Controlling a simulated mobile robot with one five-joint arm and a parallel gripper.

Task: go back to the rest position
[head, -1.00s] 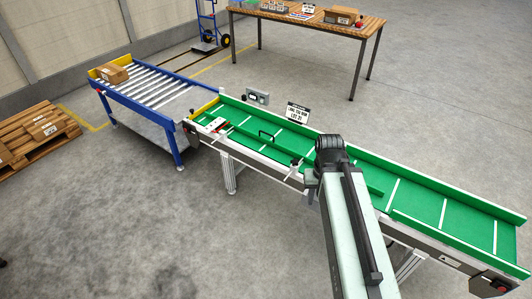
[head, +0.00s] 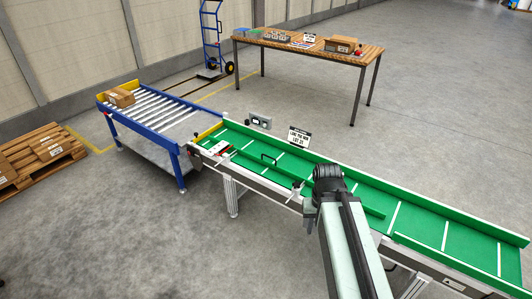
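My arm (head: 345,235) reaches up from the bottom of the head view to a dark joint in front of the green belt conveyor (head: 455,235). My gripper is not visible; the arm hides whatever lies behind and below that joint. No held object shows. The belt has white cross lines, a green guide bar with a black handle (head: 268,158) and a red-and-white piece (head: 218,148) at its left end.
A blue roller table (head: 180,165) with a carton (head: 120,97) adjoins the belt's left end. Wooden pallets (head: 35,160) lie at the left. A wooden table (head: 345,57) with boxes and a blue hand truck (head: 213,40) stand behind. The floor between is clear.

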